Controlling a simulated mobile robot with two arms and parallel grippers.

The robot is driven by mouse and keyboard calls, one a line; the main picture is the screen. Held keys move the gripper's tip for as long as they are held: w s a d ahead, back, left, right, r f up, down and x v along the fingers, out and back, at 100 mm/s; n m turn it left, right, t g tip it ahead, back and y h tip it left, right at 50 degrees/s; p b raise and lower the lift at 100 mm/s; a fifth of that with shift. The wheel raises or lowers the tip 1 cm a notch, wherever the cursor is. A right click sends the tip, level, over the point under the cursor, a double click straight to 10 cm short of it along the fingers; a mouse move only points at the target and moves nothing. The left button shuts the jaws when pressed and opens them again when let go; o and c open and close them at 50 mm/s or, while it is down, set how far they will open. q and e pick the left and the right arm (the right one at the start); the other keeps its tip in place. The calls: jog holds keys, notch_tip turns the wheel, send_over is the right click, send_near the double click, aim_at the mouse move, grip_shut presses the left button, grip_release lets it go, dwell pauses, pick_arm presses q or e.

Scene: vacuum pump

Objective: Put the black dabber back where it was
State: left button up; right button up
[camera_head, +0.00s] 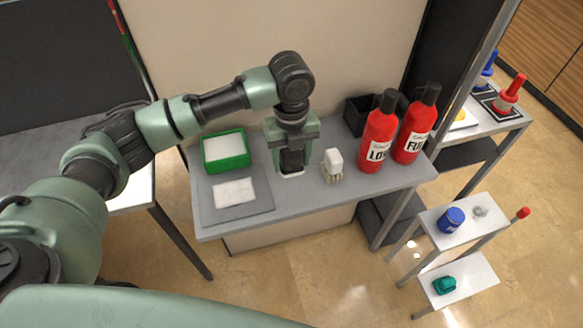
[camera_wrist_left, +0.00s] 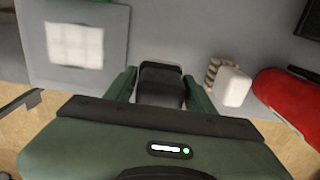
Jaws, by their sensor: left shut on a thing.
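The black dabber (camera_head: 292,160) is upright between the fingers of my left gripper (camera_head: 294,150), over the grey table beside the white brush-like item. In the left wrist view the dabber (camera_wrist_left: 160,85) sits between the two green fingers of my left gripper (camera_wrist_left: 160,92). The gripper is shut on it. A pale patch shows at the dabber's lower end. It is at or just above the tabletop; I cannot tell whether it touches. My right gripper is not in view.
A green box (camera_head: 226,165) and a white cloth on a grey mat (camera_head: 258,207) are to the left. A white-topped brush (camera_head: 333,160) stands close on the right, then two red bottles (camera_head: 378,140). A black bin (camera_head: 361,111) is behind. The table's front strip is clear.

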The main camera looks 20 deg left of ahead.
aim_at(291, 171)
pick_arm(q)
jog(key=shift+f+p, duration=0.35)
jog(key=shift+f, duration=2.15)
jog(key=o, duration=1.2)
jog(key=shift+f, duration=0.1)
notch_tip(291, 171, up, 11)
jog(key=b, duration=0.2)
jog(key=shift+b, duration=0.35)
jog(key=shift+r, duration=0.65)
